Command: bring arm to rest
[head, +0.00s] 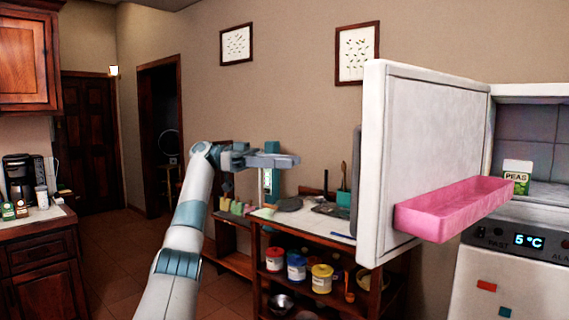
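My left arm (187,225) rises from the bottom of the head view and bends right at its elbow. My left gripper (269,192) is at the arm's far end, in front of the wooden shelf unit and left of the open white fridge door. It is small and seen from an angle, so whether its fingers are apart is unclear. I see nothing clearly held in it. My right gripper is not in view.
The open fridge door (420,120) bears a pink tray (450,212). A peas carton (517,172) stands inside the fridge. The shelf unit (255,270) holds several tins and bowls. A counter (35,222) with a coffee maker (20,178) is at left. Open floor (105,255) lies between.

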